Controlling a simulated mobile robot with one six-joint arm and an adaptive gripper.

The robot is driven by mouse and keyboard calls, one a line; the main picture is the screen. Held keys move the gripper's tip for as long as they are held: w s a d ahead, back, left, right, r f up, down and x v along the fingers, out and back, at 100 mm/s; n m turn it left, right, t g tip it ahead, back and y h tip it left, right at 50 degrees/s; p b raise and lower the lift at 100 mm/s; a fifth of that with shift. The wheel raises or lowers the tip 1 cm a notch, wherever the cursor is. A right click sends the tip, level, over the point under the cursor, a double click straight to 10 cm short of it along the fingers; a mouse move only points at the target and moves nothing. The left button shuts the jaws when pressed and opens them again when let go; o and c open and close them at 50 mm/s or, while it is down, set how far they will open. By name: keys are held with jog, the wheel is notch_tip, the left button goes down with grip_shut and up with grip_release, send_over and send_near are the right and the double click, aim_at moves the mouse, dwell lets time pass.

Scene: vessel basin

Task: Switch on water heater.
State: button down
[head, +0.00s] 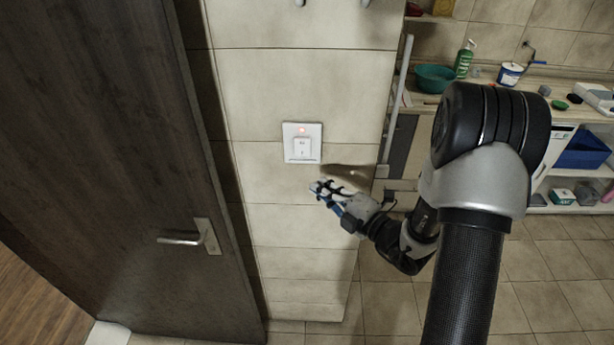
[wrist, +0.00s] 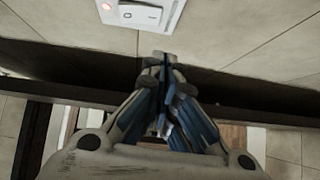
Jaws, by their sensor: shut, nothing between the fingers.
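A white wall switch (head: 302,143) with a red light at its top is on the tiled wall, left of my arm in the head view. In the wrist view the switch (wrist: 142,14) is at the top edge, partly cut off, with its red light lit at the left. My gripper (head: 318,188) is shut and empty, just below and slightly right of the switch. In the wrist view its fingertips (wrist: 163,57) are together below the switch plate. They look apart from it; the exact gap to the wall I cannot tell. No water heater body is clearly visible.
A dark door (head: 110,150) with a metal handle (head: 182,240) stands at the left. At the right, a counter holds a teal bowl (head: 436,78) and a green bottle (head: 463,60). A blue bin (head: 583,152) is on a shelf below. Tiled floor in front is clear.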

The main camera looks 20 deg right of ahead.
jog(key=v, duration=0.3)
jog(key=shift+s+a+f, duration=0.1)
jog(key=shift+s+a, duration=0.1)
jog(key=shift+s, duration=0.15)
